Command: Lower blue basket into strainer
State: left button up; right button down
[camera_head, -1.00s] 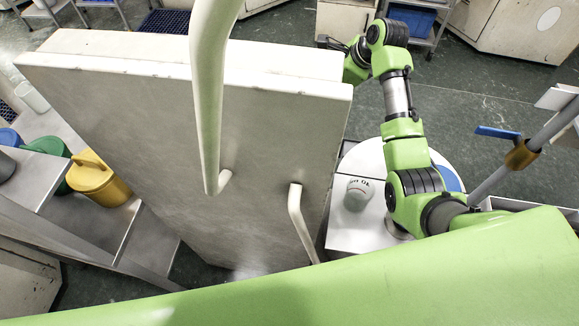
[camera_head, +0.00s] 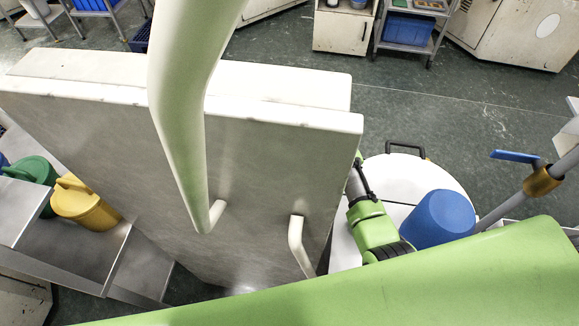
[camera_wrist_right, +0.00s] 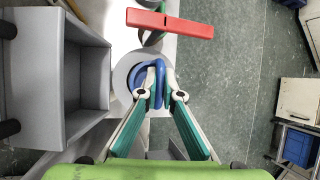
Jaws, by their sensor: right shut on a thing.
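In the right wrist view, my right gripper (camera_wrist_right: 158,84) is shut on a narrow blue loop, which I take for the handle of the blue basket (camera_wrist_right: 152,70). The rest of the basket is mostly hidden by the fingers. A round light-grey rim (camera_wrist_right: 122,76) shows around and below the blue part; I cannot tell whether it is the strainer or whether the basket is inside it. My left gripper is in neither view.
A red bar handle (camera_wrist_right: 170,23) lies just beyond the fingertips. A grey open box (camera_wrist_right: 62,75) stands left. In the head view, a blue tapered container (camera_head: 437,218) sits by a white round lid (camera_head: 400,172); a pale panel (camera_head: 255,165) blocks much of the middle.

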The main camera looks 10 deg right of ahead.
jog(key=shift+w+f, duration=0.1)
jog(key=shift+f, duration=1)
jog(key=shift+f, duration=0.1)
jog(key=shift+f, duration=0.35)
jog(key=c, duration=2.2)
grip_release()
jog(key=shift+r, duration=0.65)
jog(key=v, duration=1.1)
jog(key=shift+s+d+r, duration=0.2)
jog(key=shift+r, duration=0.05)
